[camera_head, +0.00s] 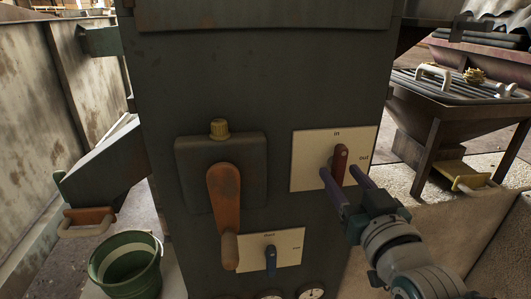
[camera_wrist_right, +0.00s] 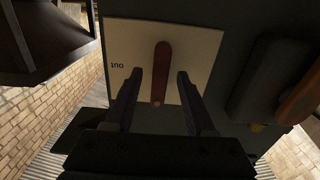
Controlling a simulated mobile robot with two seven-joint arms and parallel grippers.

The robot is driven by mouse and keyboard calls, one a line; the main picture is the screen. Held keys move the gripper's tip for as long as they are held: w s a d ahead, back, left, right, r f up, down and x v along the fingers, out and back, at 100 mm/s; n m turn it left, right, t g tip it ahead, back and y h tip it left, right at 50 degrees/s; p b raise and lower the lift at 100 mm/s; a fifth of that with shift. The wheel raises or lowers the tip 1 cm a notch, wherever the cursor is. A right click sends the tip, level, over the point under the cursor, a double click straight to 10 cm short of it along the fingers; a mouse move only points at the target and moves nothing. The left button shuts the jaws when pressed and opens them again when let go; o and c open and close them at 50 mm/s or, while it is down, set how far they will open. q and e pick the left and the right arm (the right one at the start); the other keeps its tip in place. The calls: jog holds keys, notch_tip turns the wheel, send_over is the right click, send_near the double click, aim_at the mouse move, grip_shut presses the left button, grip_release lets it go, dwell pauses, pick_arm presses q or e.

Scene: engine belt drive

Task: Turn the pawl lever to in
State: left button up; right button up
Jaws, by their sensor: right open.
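The pawl lever (camera_head: 340,160) is a short red-brown lever on a cream plate (camera_head: 307,165) marked "In" at the top and "Out" at the upper right. It stands nearly upright, its upper end just below "In". My right gripper (camera_head: 341,171) is open, with one finger on each side of the lever. In the right wrist view, which is upside down, the lever (camera_wrist_right: 162,65) shows between the two open fingers (camera_wrist_right: 160,73), with a gap on both sides. Contact cannot be seen. My left gripper is not in view.
Left of the plate is a large orange lever (camera_head: 224,195) on a dark box. Below is a smaller cream plate (camera_head: 290,240) with a blue lever (camera_head: 271,258). Gauges (camera_head: 311,292) sit at the bottom edge. A green bucket (camera_head: 126,265) stands on the left.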

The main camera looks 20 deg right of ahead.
jog(key=p+v, duration=0.2)
jog(key=v, duration=0.7)
jog(key=shift+s, duration=0.4)
jog(key=shift+o, duration=0.2)
dwell(1.7)
